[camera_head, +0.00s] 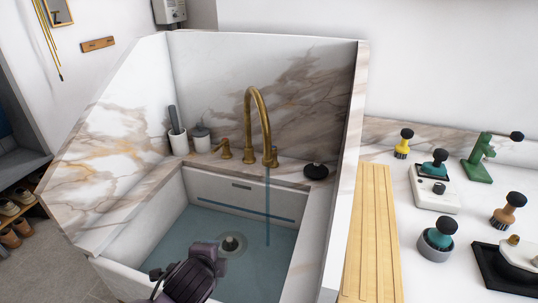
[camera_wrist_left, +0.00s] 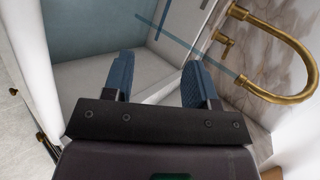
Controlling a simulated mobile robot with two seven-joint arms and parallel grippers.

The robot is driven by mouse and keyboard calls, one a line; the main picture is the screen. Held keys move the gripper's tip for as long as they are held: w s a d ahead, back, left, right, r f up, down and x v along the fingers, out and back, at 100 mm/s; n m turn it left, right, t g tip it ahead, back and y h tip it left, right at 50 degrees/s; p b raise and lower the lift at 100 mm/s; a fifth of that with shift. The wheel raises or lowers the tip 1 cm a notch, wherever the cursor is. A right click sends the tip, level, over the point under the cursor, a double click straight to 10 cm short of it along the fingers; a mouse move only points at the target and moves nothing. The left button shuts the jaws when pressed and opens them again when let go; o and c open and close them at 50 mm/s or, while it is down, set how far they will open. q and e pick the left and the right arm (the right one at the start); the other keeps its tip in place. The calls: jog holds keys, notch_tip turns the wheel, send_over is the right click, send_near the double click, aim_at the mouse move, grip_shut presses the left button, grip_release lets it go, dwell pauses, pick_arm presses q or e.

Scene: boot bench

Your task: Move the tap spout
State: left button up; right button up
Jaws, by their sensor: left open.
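The brass tap spout (camera_head: 257,95) is a tall gooseneck at the back rim of the sink (camera_head: 142,279), arching over the basin. A thin blue stream of water (camera_head: 267,205) falls from its mouth. In the left wrist view the spout (camera_wrist_left: 311,70) curves at the upper right, with the stream running from its tip. My left gripper (camera_wrist_left: 158,80) is open, its two blue fingers apart with nothing between them. It is apart from the spout, which lies right of the fingers. In the head view its dark wrist is low over the basin's front. My right gripper is not in view.
A white cup (camera_head: 179,142) and grey-lidded jar (camera_head: 201,139) are at the back left; a black round item (camera_head: 316,171) is at the right. Tall marble panels enclose the sink. A wooden board (camera_head: 371,235) and several brushes lie right.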

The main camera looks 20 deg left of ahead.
pick_arm(q)
jog(key=w+d+r+m+t, duration=0.1)
jog(key=w+r+m+t, duration=0.35)
jog(key=w+m, duration=0.45)
jog(key=m+t+h, duration=0.2)
jog(key=m+t, duration=0.2)
jog(key=m, duration=0.8)
send_near(266, 151)
jog(key=w, duration=0.6)
jog(key=w+b, duration=0.1)
jog(key=w, duration=0.5)
jog(key=shift+a+f+b, duration=0.1)
jog(key=shift+a+b, duration=0.25)
jog(key=shift+a, duration=0.05)
jog(key=shift+w, duration=0.55)
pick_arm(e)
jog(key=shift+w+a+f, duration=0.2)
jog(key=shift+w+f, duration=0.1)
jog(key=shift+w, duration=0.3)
pick_arm(q)
jog(key=shift+c, duration=0.2)
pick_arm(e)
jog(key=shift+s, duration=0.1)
pick_arm(q)
grip_shut()
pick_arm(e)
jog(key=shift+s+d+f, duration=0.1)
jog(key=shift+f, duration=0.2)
